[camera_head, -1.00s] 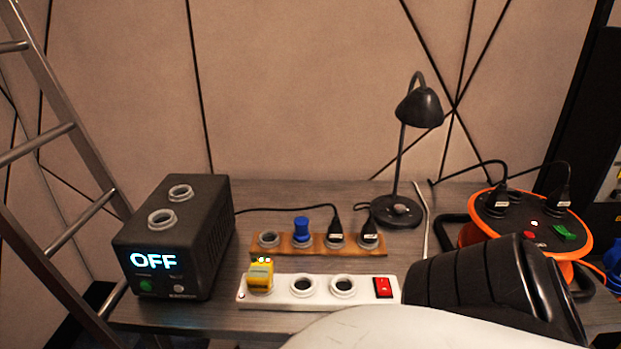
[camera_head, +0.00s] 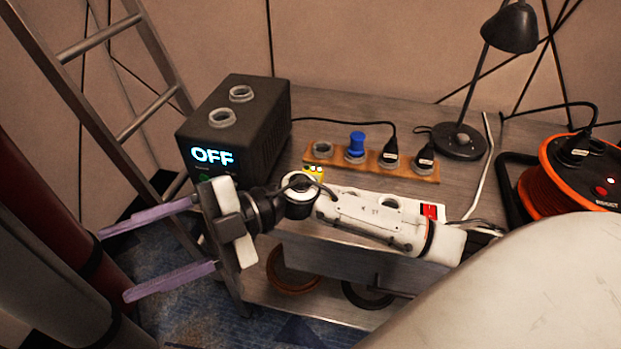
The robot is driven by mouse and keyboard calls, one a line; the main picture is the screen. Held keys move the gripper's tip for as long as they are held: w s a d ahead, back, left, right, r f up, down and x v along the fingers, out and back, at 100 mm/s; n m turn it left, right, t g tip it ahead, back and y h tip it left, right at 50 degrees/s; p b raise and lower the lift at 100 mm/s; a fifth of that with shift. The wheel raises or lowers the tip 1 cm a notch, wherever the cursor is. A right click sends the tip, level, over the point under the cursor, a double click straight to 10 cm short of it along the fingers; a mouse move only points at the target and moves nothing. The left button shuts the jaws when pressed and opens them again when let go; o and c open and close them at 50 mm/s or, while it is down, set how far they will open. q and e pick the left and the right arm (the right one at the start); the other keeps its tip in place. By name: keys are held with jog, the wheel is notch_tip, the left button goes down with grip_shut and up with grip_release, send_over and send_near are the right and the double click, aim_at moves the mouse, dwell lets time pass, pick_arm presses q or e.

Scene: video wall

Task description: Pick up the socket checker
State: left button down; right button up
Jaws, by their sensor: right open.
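The socket checker, a small yellow block with lit dots on top (camera_head: 316,170), sits at the left end of the white power strip in the head view. My right wrist covers its lower part. The white power strip shows mainly at its red switch (camera_head: 431,211); my right forearm hides most of the rest. My right gripper (camera_head: 113,266) is open and empty, with its two purple fingers apart and pointing left. It is out past the table's front edge, left of and nearer than the checker. My left gripper is not in view.
A black box reading OFF (camera_head: 262,125) stands behind the gripper. A wooden socket strip (camera_head: 330,160) with a blue plug (camera_head: 357,145) and black plugs lies behind the white strip. A lamp (camera_head: 463,141) and orange cable reel (camera_head: 560,190) stand right. A ladder (camera_head: 90,105) stands left.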

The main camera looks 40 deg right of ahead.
jog(key=d+f+n+g+h, duration=0.2)
jog(key=n+g+h, duration=0.1)
jog(key=h, duration=0.1)
jog(key=m+t+h+p, duration=0.15)
jog(key=m+h, duration=0.25)
jog(key=h, duration=1.1)
send_near(311, 176)
jog(key=shift+s+a+f, duration=0.25)
jog(key=shift+s+a, duration=0.1)
jog(key=shift+s, duration=0.2)
notch_tip(311, 176, down, 3)
jog(key=shift+d+f, duration=0.15)
jog(key=shift+f, duration=0.1)
jog(key=shift+w+d+f, duration=0.1)
jog(key=shift+w+f, duration=0.05)
jog(key=shift+f, duration=0.9)
jog(key=shift+w+f, duration=0.2)
jog(key=shift+f, duration=0.8)
jog(key=shift+w+d+f, duration=0.1)
jog(key=shift+w+f, duration=0.05)
jog(key=shift+f, duration=0.9)
jog(key=shift+r, duration=0.1)
jog(key=c, duration=1.4)
